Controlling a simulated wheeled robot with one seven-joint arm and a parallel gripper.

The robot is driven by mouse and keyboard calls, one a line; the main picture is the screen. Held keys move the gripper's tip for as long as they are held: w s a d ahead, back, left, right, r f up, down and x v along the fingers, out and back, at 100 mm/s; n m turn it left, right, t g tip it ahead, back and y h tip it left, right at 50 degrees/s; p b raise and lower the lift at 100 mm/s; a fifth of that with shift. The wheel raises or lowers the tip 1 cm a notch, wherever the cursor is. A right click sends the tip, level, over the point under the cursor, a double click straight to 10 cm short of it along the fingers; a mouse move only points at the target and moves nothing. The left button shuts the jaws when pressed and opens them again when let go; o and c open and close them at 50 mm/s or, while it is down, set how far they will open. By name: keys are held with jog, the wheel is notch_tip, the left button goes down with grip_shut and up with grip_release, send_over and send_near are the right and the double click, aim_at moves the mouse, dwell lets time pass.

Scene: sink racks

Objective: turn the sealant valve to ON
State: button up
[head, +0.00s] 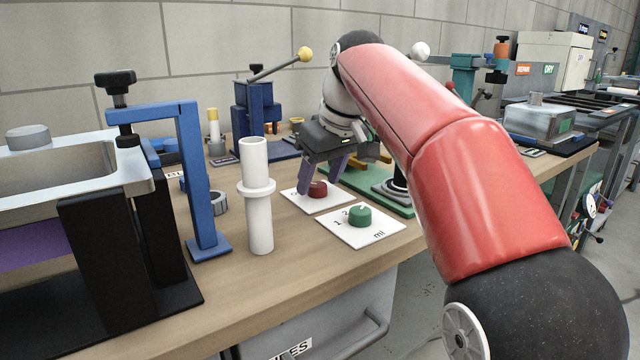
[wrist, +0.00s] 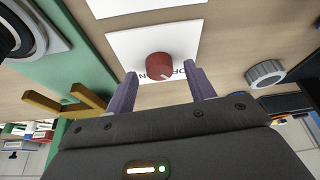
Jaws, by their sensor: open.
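A red round knob (head: 318,189) sits on a white plate (head: 330,202) on the bench and shows larger in the wrist view (wrist: 159,66). Partly hidden dark lettering runs along the plate's edge nearest my gripper, looking like ON and OFF; no sealant label is readable. A pale mark on the knob seems to point toward the lettering's right part in the wrist view. My gripper (head: 320,184) is open, its two purple fingers on either side of the knob in the wrist view (wrist: 162,76). I see no clear contact with it.
A green knob on a white plate marked 1, 2 and ml (head: 360,215) stands in front. A white flanged tube (head: 256,190) and blue clamp frame (head: 195,170) stand left. A green base (head: 385,195) lies close on the right. A grey ridged roll (wrist: 266,74) lies nearby.

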jog(key=shift+w+a+f, duration=0.1)
jog(key=shift+f, duration=0.3)
jog(key=c, duration=1)
jog(key=shift+r, duration=0.1)
